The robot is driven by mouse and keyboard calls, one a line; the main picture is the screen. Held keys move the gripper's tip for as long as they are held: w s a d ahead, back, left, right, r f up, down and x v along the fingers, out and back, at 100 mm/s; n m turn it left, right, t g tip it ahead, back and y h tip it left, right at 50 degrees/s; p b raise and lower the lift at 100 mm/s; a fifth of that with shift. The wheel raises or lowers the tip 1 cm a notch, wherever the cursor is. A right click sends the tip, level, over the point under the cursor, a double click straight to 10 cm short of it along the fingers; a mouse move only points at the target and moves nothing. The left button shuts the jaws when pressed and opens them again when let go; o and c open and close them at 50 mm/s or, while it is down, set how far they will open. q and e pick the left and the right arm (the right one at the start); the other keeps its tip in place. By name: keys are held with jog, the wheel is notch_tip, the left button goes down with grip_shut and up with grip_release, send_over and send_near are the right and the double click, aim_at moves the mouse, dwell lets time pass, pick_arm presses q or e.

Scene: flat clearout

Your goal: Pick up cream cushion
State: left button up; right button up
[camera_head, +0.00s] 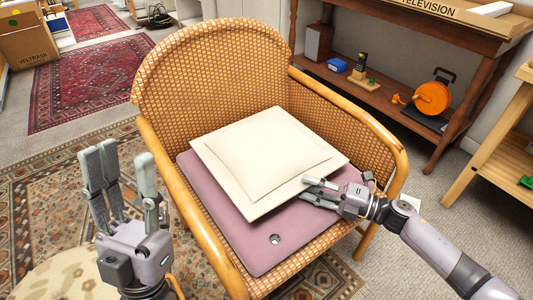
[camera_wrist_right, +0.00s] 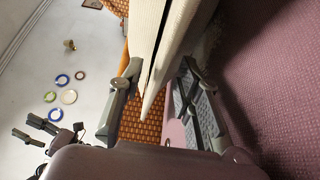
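The cream cushion (camera_head: 265,155) is square with a raised middle and lies on the mauve seat pad (camera_head: 262,258) of a wicker armchair (camera_head: 215,60). My right gripper (camera_head: 318,190) is at the cushion's right edge, one finger above it and the others below, near the pad. In the right wrist view the cushion's edge (camera_wrist_right: 160,45) comes between the spread fingers of the right gripper (camera_wrist_right: 160,90), with a gap still showing. My left gripper (camera_head: 121,160) is open and empty, fingers up, left of the chair.
The chair's curved armrests (camera_head: 350,115) flank the seat. A wooden shelf table (camera_head: 400,105) stands behind at the right, with an orange cable reel (camera_head: 432,98) on it. A cardboard box (camera_head: 28,40) is at the far left. A round patterned stool or pouf (camera_head: 60,278) is at the lower left.

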jog(key=shift+w+a, duration=0.2)
jog(key=shift+a, duration=0.1)
grip_shut()
dwell(0.6)
jog(key=shift+r, duration=0.1)
